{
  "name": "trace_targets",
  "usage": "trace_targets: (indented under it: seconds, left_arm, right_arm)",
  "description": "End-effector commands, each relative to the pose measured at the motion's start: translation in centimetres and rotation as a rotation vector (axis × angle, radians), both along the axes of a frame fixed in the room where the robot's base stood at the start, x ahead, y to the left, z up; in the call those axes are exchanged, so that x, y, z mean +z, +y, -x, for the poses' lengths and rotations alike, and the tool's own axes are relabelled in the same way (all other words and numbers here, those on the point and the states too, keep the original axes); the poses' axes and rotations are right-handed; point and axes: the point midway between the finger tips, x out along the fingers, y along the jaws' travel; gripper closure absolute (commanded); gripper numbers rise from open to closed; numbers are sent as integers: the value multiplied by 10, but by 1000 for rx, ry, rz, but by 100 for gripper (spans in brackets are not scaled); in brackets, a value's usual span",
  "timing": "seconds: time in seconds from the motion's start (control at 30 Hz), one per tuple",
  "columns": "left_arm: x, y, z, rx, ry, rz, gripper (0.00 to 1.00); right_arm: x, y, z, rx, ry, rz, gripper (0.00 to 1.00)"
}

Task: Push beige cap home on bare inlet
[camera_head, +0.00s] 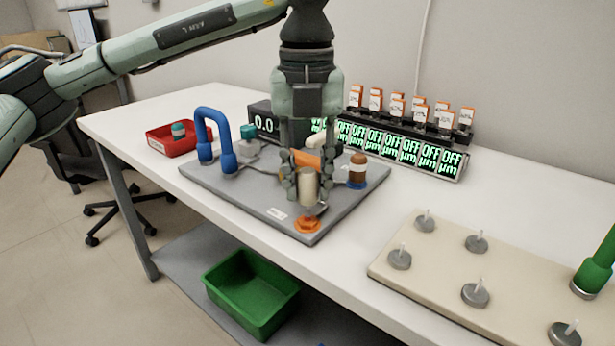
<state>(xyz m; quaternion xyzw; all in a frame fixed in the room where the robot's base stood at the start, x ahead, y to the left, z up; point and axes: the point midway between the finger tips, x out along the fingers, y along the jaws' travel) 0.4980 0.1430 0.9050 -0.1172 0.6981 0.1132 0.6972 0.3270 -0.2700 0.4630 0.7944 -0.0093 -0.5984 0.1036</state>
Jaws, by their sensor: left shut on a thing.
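The beige cap (308,190) is a pale upright cylinder between the fingers of my left gripper (307,178), which points down and is shut on it. The cap is above the front corner of the grey plate (253,199). An orange fitting (307,225) sits on that corner just below the cap and looks like the inlet's base. The cap and fingers hide any stub there, and I cannot tell whether the cap touches it. My right gripper is not in view.
A blue looped hose (201,125) stands on the plate's left, a brown-topped fitting (357,170) on its right. An orange cylinder (306,158) is behind the gripper. Lit displays (409,149) stand behind. A beige board (440,272) with grey discs and a green tube (598,265) is right.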

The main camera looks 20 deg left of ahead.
Motion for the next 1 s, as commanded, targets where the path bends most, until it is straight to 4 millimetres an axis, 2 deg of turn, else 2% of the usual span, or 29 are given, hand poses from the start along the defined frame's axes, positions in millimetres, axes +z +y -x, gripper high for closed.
trace_targets:
  seconds: [1.0]
  left_arm:
    - [0,0,0,32,0,1,97]
  right_arm:
    - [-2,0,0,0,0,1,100]
